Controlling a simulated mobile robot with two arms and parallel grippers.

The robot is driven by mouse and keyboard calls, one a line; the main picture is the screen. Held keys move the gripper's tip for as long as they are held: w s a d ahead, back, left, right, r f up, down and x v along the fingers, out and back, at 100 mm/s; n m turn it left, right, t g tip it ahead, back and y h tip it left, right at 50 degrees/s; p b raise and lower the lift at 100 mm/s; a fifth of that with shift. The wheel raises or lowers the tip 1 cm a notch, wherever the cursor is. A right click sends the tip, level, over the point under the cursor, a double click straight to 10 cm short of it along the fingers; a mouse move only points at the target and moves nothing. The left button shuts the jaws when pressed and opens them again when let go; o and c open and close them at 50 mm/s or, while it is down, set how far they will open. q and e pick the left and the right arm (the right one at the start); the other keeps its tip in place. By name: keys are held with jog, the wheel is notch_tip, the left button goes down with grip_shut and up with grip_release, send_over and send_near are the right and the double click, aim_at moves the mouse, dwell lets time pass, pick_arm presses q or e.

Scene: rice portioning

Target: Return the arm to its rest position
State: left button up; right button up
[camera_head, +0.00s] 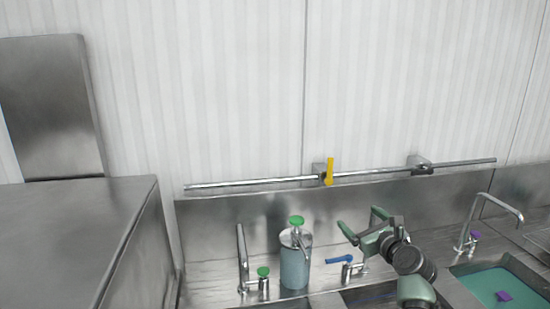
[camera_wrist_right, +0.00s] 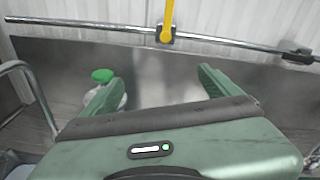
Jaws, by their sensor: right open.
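My right gripper (camera_head: 358,226) is over the sink counter in the head view, to the right of the soap dispenser. Its green fingers are spread apart and nothing is between them. In the right wrist view the open fingers (camera_wrist_right: 160,88) point toward the steel backsplash. My left gripper is in neither view.
A soap dispenser (camera_head: 295,262) with a green top stands between a faucet (camera_head: 243,262) and a blue-handled tap (camera_head: 345,265). A wall rail (camera_head: 250,183) carries a yellow handle (camera_head: 329,171). A teal-filled basin (camera_head: 495,285) and another faucet (camera_head: 487,215) are at right. A steel cabinet (camera_head: 75,230) is at left.

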jog(key=s+a+f+n+g+h, duration=0.15)
jog(key=s+f+n+g, duration=0.55)
jog(key=s+f+n, duration=1.25)
jog(key=s+a+f+n+g+h, duration=0.15)
jog(key=s+n, duration=0.25)
jog(key=s, duration=0.7)
jog(key=s+f+n+g, duration=0.2)
jog(key=s+n, duration=0.2)
jog(key=s, duration=0.6)
jog(key=s+a+f+n+g, duration=0.15)
jog(key=s+n, duration=0.25)
jog(key=s, duration=0.7)
notch_tip(320, 180, down, 34)
jog(key=s+g+b, duration=0.2)
jog(key=b, duration=0.6)
pick_arm(q)
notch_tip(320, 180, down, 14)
jog(key=b, duration=0.6)
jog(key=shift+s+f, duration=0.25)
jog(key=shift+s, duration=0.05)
pick_arm(e)
jog(key=s+d+f, duration=0.2)
jog(key=s+f, duration=0.6)
jog(key=f, duration=0.3)
jog(key=s+d+f+n+g, duration=0.1)
jog(key=s+f, duration=0.8)
jog(key=f, duration=0.2)
jog(key=shift+d+f, duration=0.35)
jog(key=shift+d, duration=0.05)
